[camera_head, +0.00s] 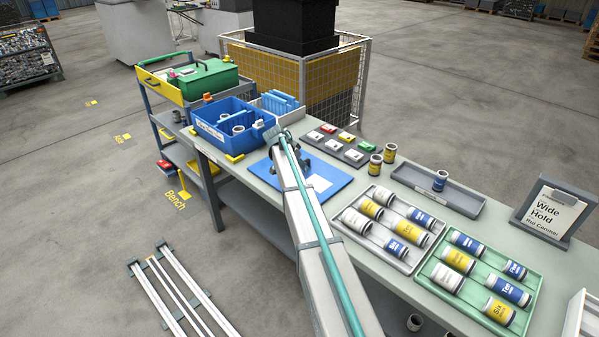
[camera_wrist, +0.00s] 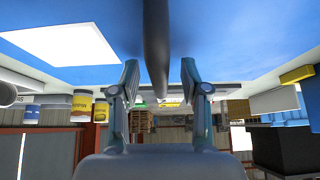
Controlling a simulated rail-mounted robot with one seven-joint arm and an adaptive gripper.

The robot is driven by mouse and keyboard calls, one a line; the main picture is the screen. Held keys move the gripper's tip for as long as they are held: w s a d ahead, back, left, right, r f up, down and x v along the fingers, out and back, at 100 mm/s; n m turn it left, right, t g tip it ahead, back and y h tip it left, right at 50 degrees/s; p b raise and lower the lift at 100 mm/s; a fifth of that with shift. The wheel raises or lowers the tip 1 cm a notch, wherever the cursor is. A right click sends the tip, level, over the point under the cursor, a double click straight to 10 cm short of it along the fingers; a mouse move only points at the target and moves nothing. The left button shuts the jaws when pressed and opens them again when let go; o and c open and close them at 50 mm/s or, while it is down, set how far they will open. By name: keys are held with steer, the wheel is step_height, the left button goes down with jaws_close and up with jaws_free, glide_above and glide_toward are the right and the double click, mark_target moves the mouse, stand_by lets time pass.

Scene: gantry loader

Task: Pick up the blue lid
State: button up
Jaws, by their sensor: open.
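The blue lid (camera_head: 338,176) is a flat blue panel with a white label, lying on the grey bench. In the wrist view the blue lid (camera_wrist: 235,30) fills the top, its white label at the left. A dark bar (camera_wrist: 155,45), seemingly its handle, runs between my two fingers. My gripper (camera_wrist: 160,75) is open, one finger on each side of the bar, with visible gaps. In the head view my arm reaches over the lid and hides part of it; the bar and fingertips are hard to make out there.
A blue crate (camera_head: 207,121) with parts stands just behind the lid. A dark tray of small coloured items (camera_head: 322,148) lies beyond it to the right. Trays of cans (camera_head: 409,262) cover the bench to the right. A shelf cart (camera_head: 178,152) stands at the left.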

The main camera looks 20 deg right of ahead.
jaws_close()
steer(key=shift+r, duration=0.1)
stand_by(0.5)
